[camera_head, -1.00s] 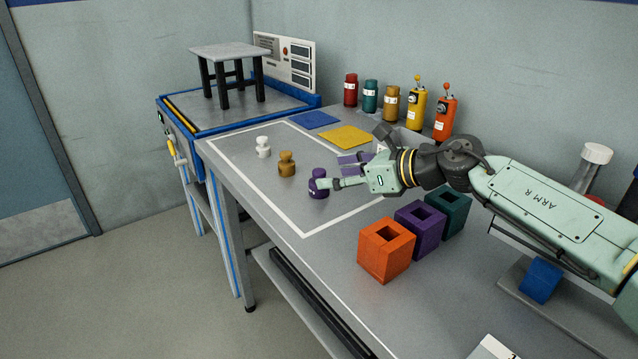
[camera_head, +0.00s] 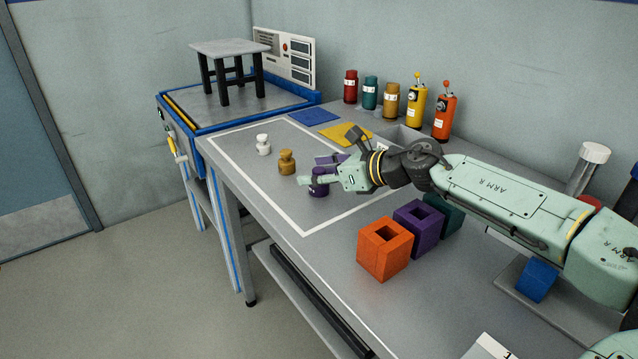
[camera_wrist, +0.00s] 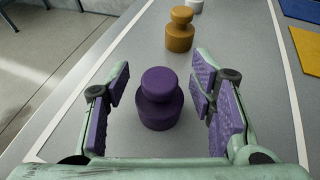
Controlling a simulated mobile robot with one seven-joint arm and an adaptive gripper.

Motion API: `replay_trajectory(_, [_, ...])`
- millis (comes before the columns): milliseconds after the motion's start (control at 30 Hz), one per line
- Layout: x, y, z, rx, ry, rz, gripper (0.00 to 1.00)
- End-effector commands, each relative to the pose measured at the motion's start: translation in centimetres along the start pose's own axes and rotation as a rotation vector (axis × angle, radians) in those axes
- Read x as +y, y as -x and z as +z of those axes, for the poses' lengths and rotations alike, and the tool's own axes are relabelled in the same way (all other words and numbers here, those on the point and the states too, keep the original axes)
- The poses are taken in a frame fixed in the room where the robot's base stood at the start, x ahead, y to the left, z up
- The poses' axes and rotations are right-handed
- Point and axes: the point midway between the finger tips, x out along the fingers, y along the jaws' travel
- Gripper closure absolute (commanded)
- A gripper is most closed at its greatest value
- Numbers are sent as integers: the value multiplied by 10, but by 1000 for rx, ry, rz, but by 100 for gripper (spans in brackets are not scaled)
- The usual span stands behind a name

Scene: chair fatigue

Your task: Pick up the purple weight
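The purple weight (camera_wrist: 160,103) stands upright on the table between the two open fingers of my gripper (camera_wrist: 163,100) in the wrist view. Gaps show on both sides of it, so neither finger pad appears to touch it. In the head view the purple weight (camera_head: 319,183) is partly hidden behind a finger of my gripper (camera_head: 318,170).
A brown weight (camera_head: 287,161) and a white weight (camera_head: 263,145) stand farther along the white-outlined area. Orange (camera_head: 385,250) and purple (camera_head: 418,226) hollow blocks stand nearer. Blue (camera_head: 314,117) and yellow (camera_head: 345,134) mats lie toward the back. Several bottles line the wall side.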

Motion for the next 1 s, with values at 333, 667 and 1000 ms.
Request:
replay_trajectory(333, [0, 0, 0, 0, 0, 1, 75])
replay_trajectory(667, [0, 0, 0, 0, -1, 2, 97])
replay_trajectory(1000, [1, 0, 1, -1, 0, 1, 100])
